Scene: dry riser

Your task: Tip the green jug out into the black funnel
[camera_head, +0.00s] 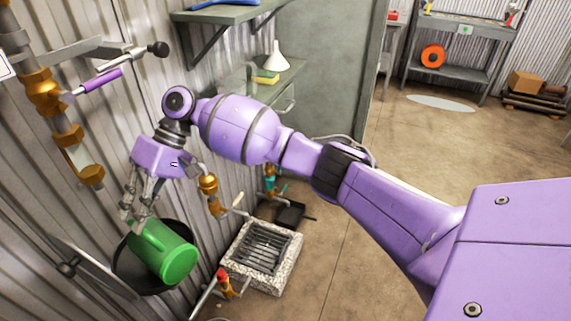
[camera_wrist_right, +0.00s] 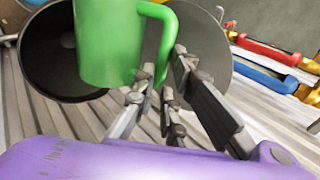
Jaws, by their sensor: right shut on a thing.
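The green jug (camera_head: 166,252) is tilted well over on its side in the head view, above the black funnel (camera_head: 128,275) on the left wall. The jug hides much of the funnel's inside. My right gripper (camera_head: 133,214) is shut on the jug's handle side. The right wrist view shows the jug (camera_wrist_right: 106,48) with its handle at the fingertips of the right gripper (camera_wrist_right: 158,88), and a dark round opening, likely the funnel (camera_wrist_right: 42,55), behind it. I cannot see any contents or flow. My left gripper is not in view.
Brass pipework (camera_head: 45,95) with a purple lever runs along the left wall. A floor drain grate (camera_head: 262,250) in a stone frame lies right of the funnel, with a red-topped brass valve (camera_head: 224,280) beside it. A shelf with a white funnel (camera_head: 274,58) stands behind.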

